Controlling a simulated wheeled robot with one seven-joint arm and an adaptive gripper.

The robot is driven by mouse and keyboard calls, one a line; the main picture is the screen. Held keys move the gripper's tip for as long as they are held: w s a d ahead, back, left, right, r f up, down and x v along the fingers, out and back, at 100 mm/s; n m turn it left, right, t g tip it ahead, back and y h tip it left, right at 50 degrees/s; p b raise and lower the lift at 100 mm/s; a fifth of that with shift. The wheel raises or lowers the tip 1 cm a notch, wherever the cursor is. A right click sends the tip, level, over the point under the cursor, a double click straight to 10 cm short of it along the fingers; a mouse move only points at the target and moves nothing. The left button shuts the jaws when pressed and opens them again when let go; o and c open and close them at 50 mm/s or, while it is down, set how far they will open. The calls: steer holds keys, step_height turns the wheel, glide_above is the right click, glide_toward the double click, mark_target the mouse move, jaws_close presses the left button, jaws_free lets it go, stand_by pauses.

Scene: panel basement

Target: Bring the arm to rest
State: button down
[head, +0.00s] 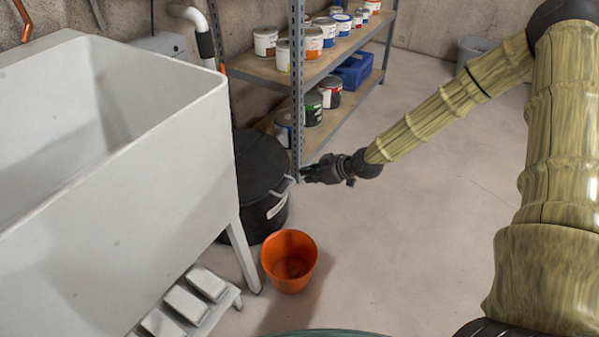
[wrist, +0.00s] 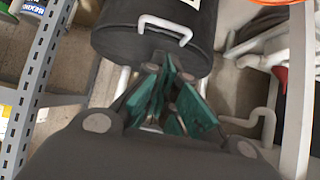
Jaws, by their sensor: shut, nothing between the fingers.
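My gripper (head: 312,172) is dark and stretched out over the floor at the end of my yellow-sleeved arm, close to the shelf's front post and the black lidded bin. In the wrist view, its teal-padded fingers (wrist: 172,68) come together at the tips and hold nothing. The fingertips overlap the bin in that view; I cannot tell whether they touch it.
The black bin (head: 262,190) stands between the white sink (head: 180,150) and the metal shelf (head: 270,70) with paint cans. Its white handle shows in the wrist view (wrist: 165,25). An orange bucket (head: 288,262) stands in front. Open floor (head: 420,240) lies to the right.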

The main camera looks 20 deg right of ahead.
steer(key=s+a+f+m+g+h, duration=0.15)
steer(key=s+a+f, duration=0.35)
steer(key=s, duration=0.5)
steer(key=s+a+f+m+g+h, duration=0.1)
steer(key=s+a+f+m+g, duration=0.15)
steer(key=s+f, duration=0.6)
steer(key=s+d+f+m+g+h, duration=0.1)
steer(key=s+f+m+g+h, duration=0.1)
steer(key=s, duration=1)
steer(key=s+d+f+m+g+h, duration=0.2)
steer(key=s, duration=1)
step_height(320, 180, up, 32)
steer(key=p, duration=3.3)
steer(key=shift+w+r, duration=0.25)
steer(key=shift+w, duration=0.05)
steer(key=shift+a, duration=0.15)
